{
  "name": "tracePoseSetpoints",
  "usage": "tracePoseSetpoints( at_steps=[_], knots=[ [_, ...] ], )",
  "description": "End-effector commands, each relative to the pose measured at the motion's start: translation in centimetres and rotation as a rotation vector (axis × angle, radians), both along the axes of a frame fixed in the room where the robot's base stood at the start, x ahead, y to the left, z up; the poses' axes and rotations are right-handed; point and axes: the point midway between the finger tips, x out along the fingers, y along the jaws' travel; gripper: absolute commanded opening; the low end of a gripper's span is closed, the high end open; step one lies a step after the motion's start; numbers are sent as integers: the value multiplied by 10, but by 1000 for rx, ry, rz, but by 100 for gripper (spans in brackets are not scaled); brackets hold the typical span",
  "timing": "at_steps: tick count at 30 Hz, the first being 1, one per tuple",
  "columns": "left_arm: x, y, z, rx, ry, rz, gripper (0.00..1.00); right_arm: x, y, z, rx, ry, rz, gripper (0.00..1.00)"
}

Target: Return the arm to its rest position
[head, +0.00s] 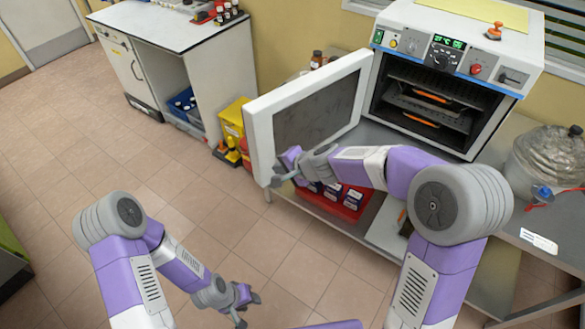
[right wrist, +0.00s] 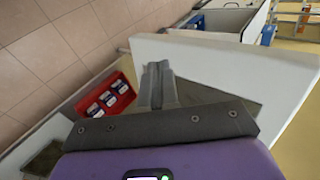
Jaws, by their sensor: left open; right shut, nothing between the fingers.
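My right arm reaches in from the right in the head view, with its gripper (head: 277,177) in front of the open oven door (head: 258,125). In the right wrist view this gripper (right wrist: 157,72) is shut and empty, and the white door (right wrist: 225,52) lies close beyond it. I cannot tell whether they touch. My left arm is folded low at the left in the head view. Its gripper (head: 243,308) is open and empty above the floor.
The oven (head: 450,52) stands open, with racks and orange-handled items inside. A red crate (head: 343,208) with dark labelled items sits below the door and shows in the right wrist view (right wrist: 122,90). A bagged container (head: 545,160) stands at right. The tiled floor (head: 130,165) at left is clear.

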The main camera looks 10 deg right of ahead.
Motion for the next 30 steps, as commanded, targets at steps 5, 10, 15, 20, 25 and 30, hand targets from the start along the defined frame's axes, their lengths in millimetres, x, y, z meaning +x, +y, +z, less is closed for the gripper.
tracePoseSetpoints(
  at_steps=[5,10,15,20,25,30],
  knots=[
    [0,0,15,0,-1,0,43,-24,-16,30,0,0,-1,0],
    [0,0,22,0,-1,0,43,-37,-24,43,0,1,-1,0],
    [0,0,23,0,-1,0,43,-42,-27,46,-1,2,0,0],
    [0,0,22,0,-1,0,43,-42,-27,44,-3,4,0,0],
    [0,0,19,0,0,0,43,-50,-37,-1,-87,54,22,0],
    [0,0,12,0,-1,0,43,-88,-62,-113,-283,170,127,0]
  ],
)
